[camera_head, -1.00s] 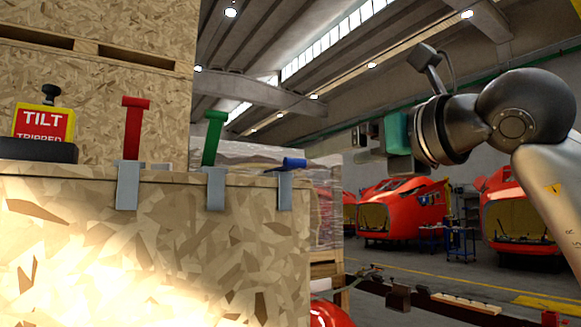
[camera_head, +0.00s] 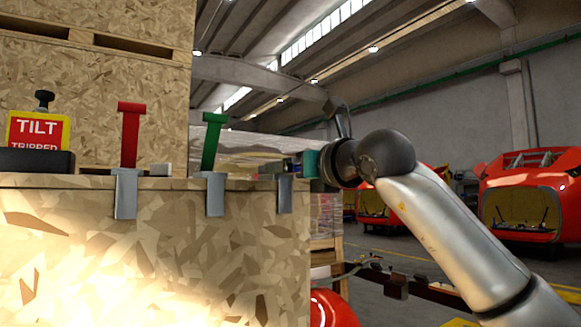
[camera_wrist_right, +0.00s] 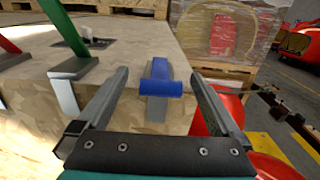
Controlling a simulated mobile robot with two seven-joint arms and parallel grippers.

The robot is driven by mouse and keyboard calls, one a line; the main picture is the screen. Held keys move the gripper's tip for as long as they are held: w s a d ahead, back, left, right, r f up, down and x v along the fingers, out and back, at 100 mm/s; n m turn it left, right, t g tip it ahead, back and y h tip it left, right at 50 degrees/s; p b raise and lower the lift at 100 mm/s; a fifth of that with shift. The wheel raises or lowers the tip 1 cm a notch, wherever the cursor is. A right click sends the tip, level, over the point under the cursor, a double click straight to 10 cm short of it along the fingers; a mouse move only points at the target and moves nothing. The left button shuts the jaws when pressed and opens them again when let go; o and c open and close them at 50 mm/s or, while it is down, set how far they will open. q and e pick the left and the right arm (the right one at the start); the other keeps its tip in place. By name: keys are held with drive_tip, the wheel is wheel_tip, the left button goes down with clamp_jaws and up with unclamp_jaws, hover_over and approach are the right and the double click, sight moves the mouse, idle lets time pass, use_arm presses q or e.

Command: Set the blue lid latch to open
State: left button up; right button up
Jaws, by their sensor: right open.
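The blue lid latch (camera_wrist_right: 162,89) lies low at the crate's edge in the right wrist view, its crossbar toward the camera. Its metal bracket (camera_head: 285,196) shows on the crate's front in the head view, where my gripper hides the blue part. My right gripper (camera_wrist_right: 160,75) is open, with one finger on each side of the blue latch and a visible gap to both. In the head view my right gripper (camera_head: 292,164) is at the crate's right end. The wooden crate (camera_head: 150,240) carries the latches. My left gripper is not in view.
A red latch (camera_head: 129,135) stands upright and a green latch (camera_head: 212,142) stands slightly tilted, left of the blue one. A yellow and red tilt indicator (camera_head: 38,130) sits at the far left. Red train nosecones (camera_head: 530,195) stand in the hall behind. A wrapped pallet (camera_wrist_right: 225,35) stands behind the crate.

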drive_tip(key=shift+c, duration=0.2)
clamp_jaws()
idle(0.6)
